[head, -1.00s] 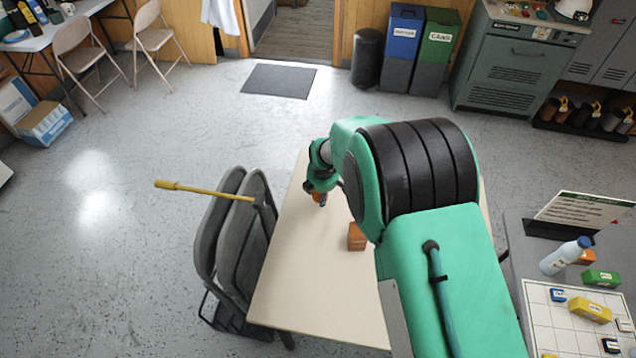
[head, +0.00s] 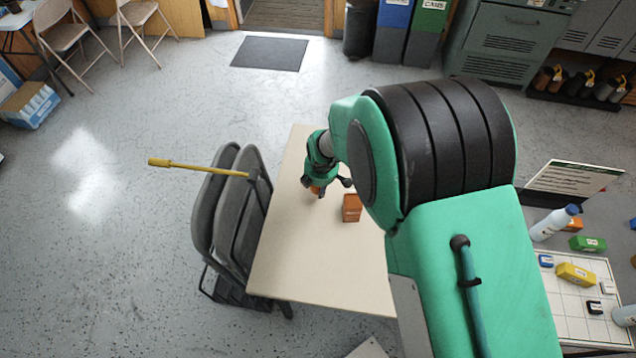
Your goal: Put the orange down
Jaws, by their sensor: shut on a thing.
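The orange (head: 317,191) shows as a small orange patch at the end of my arm, over the left part of the cream table (head: 300,262) in the head view. My gripper (head: 316,187) is shut on it; the wrist and fingers hide most of the fruit. I cannot tell whether the orange touches the table top or hangs just above it.
A brown-orange box (head: 352,209) stands on the table just right of my gripper. Folded grey chairs (head: 240,215) lean at the table's left edge, with a yellow-handled tool (head: 200,168) sticking out. The table's near left part is clear. A side table (head: 570,310) holds bottles and small boxes.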

